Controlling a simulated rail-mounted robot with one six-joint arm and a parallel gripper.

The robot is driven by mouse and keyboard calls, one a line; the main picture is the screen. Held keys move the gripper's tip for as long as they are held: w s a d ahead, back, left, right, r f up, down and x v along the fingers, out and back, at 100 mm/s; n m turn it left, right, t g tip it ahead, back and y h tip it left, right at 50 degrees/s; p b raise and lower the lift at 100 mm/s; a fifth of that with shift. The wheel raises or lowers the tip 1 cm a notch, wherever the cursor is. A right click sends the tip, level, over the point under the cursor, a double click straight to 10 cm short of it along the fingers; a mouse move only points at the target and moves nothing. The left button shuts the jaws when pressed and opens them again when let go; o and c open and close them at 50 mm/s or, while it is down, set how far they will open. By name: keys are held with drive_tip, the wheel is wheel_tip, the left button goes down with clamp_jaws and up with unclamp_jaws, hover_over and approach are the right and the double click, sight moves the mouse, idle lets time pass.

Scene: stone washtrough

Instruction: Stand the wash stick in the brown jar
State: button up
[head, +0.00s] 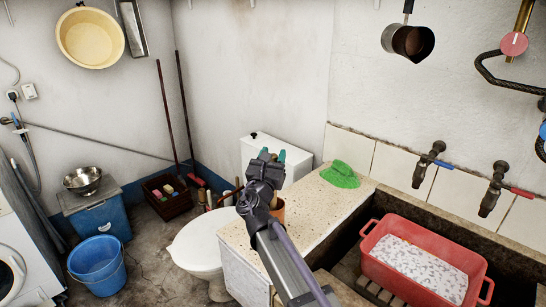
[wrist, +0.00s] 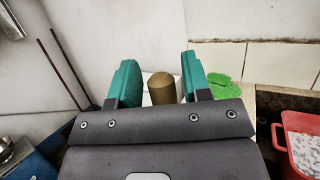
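The brown jar (head: 278,210) stands on the speckled counter, mostly hidden behind my arm in the head view. My gripper (head: 268,158) is above and near it, with teal fingers. In the wrist view my gripper (wrist: 163,85) has its fingers apart. A brown round-topped rod, which looks like the wash stick (wrist: 162,90), shows upright between them. Narrow gaps show on both sides of it. Its lower part is hidden behind the gripper body, so I cannot tell whether it is inside the jar. I cannot make the stick out in the head view.
A green cloth (head: 340,174) lies on the counter (head: 310,215) at the back. A red basin (head: 418,258) sits in the trough at right, below two taps (head: 428,165). A white toilet (head: 197,243) stands left of the counter. A blue bucket (head: 97,266) is farther left.

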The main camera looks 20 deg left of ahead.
drive_tip(key=shift+o, duration=1.1)
drive_tip(key=b+v, duration=0.3)
drive_tip(key=v, duration=0.7)
drive_tip(key=shift+s+b, duration=0.4)
drive_tip(key=shift+f, duration=0.1)
